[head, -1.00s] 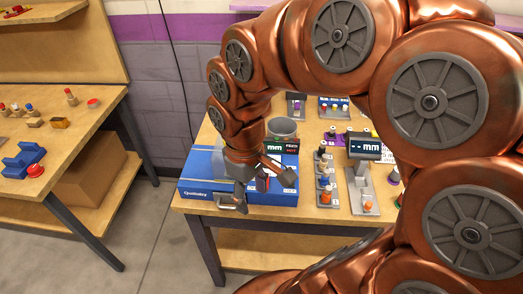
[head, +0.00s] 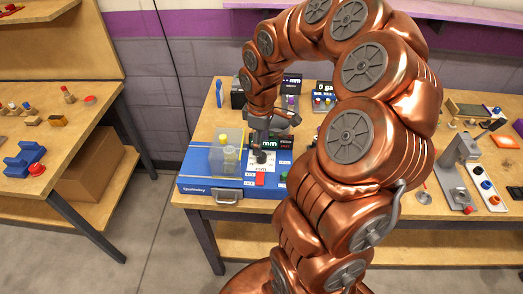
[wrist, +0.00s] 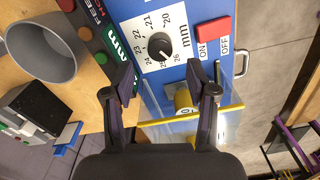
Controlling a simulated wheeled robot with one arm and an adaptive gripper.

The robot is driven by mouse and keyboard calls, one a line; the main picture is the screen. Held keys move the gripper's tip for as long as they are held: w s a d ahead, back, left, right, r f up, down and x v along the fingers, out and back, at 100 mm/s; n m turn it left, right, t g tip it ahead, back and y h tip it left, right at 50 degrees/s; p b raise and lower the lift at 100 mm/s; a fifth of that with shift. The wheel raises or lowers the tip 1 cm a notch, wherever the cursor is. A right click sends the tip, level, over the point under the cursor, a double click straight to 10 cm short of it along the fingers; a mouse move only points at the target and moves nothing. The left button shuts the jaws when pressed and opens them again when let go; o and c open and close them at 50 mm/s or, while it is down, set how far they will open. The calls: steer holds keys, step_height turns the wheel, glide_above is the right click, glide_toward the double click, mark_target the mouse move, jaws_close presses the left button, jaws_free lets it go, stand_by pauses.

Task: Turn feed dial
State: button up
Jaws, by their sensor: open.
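The feed dial (wrist: 158,46) is a round black knob with a white pointer on a white plate marked in numbers and "mm". The plate (head: 262,164) is on the blue box (head: 211,187) in the head view, partly hidden by my gripper. My gripper (wrist: 158,80) is open and empty. Its two fingers are spread, with the dial between and beyond their tips in the wrist view. I see no contact with the dial. In the head view my gripper (head: 263,138) is above the box, pointing down.
A clear guard (head: 225,155) with a yellow knob (wrist: 184,98) inside is close beside my gripper. A red ON/OFF switch (wrist: 214,30) is near the dial. A grey cup (wrist: 45,48) and a display panel (wrist: 112,38) are at the left in the wrist view.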

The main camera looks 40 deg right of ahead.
mark_target(262, 158)
steer(key=shift+f+p, duration=0.6)
steer(key=shift+f, duration=1.9)
jaws_close()
steer(key=shift+f+b, duration=0.1)
steer(key=shift+b, duration=0.3)
steer(key=shift+f+m+b, duration=0.15)
steer(key=shift+m+b, duration=0.45)
steer(key=shift+b, duration=0.25)
steer(key=m+b, duration=0.2)
steer(key=b, duration=0.1)
steer(key=m+b, duration=0.4)
steer(key=b, duration=0.1)
steer(key=shift+r+m, duration=0.2)
steer(key=shift+m, duration=0.1)
